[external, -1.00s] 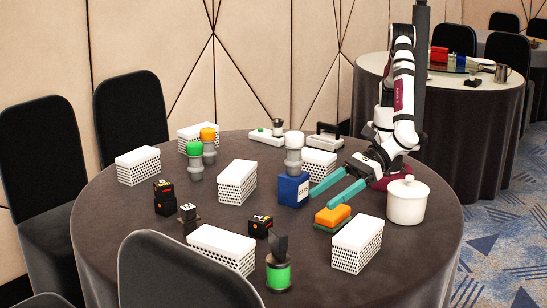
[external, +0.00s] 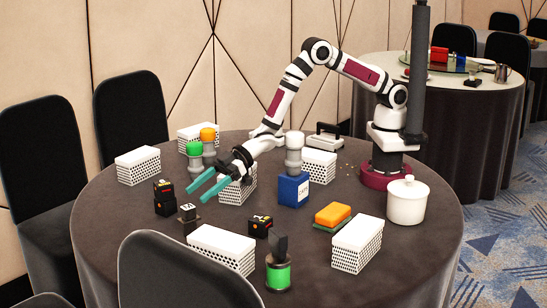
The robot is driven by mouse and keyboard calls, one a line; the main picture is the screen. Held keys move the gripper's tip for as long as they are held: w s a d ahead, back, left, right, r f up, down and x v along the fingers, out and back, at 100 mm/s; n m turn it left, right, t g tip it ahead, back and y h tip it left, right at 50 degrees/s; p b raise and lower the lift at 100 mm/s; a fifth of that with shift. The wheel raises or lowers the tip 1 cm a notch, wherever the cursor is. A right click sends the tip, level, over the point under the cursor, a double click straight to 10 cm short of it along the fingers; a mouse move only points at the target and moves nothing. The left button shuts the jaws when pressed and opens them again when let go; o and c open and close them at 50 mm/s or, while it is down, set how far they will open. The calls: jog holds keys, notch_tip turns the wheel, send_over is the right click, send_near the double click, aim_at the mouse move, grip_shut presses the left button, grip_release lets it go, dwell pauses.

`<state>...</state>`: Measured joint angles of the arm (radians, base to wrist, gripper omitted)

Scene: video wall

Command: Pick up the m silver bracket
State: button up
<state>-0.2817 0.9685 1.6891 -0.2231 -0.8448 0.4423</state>
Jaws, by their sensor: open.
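My gripper (external: 197,194), with two long teal fingers, is open and empty over the left-middle of the round table. It reaches left in front of a white perforated box (external: 236,190). Just below the fingertips in the picture stands a small dark piece with a pale silver top (external: 187,213). It may be the silver bracket, but no letter m can be read on it. The fingers are apart from it. No other clear bracket shows.
Black boxes (external: 163,197) (external: 261,226) stand near the small piece. Green-topped (external: 195,158) and orange-topped grey shakers stand behind the fingers. A blue box (external: 293,190) bears another shaker.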

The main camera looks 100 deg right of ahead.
aim_at(194, 206)
jog(key=f, duration=0.3)
jog(key=shift+w+a, duration=0.3)
jog(key=shift+w, duration=0.05)
jog(key=shift+x, duration=2)
grip_shut()
jog(key=shift+a+r, duration=0.1)
